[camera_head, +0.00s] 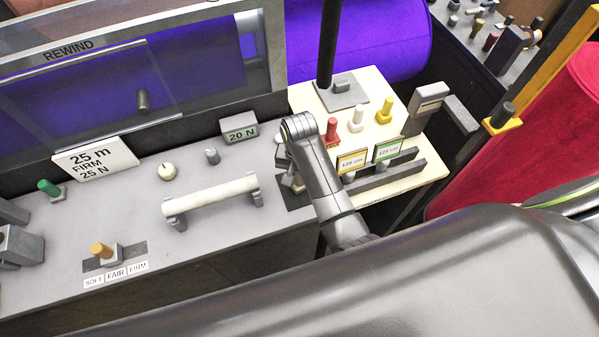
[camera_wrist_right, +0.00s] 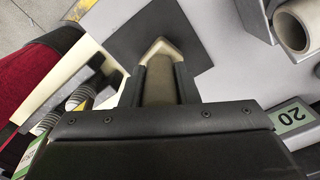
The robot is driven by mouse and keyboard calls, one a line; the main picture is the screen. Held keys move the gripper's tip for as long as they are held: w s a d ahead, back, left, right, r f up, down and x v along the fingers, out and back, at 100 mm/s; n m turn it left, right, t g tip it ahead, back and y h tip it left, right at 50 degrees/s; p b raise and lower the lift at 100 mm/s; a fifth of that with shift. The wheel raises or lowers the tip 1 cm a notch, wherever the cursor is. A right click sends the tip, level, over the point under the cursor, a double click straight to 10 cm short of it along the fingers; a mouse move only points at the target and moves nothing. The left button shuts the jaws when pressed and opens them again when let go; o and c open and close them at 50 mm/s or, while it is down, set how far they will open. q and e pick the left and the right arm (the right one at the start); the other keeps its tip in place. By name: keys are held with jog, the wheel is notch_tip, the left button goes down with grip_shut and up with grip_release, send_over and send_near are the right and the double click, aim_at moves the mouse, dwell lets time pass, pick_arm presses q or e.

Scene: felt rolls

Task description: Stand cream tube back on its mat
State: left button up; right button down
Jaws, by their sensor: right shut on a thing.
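My right gripper (camera_head: 292,182) is at the right end of the grey bench, at the dark square mat (camera_head: 290,198). In the right wrist view its fingers (camera_wrist_right: 160,85) are shut on the cream tube (camera_wrist_right: 160,88), which looks beige with a pale angular end. That end overlaps the dark mat (camera_wrist_right: 125,30) in view; I cannot tell whether it touches it. In the head view the tube is mostly hidden by my gripper. My left gripper is not in view.
A long cream roll (camera_head: 212,195) lies in a cradle left of the mat. A "20 N" block (camera_head: 239,127) stands behind. A pale board (camera_head: 423,178) on the right carries red, white and yellow pegs and signs. Knobs stand at the bench's left.

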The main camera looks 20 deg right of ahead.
jog(key=shift+f, duration=0.25)
jog(key=c, duration=1)
grip_release()
jog(key=shift+c, duration=0.2)
jog(key=shift+r, duration=0.1)
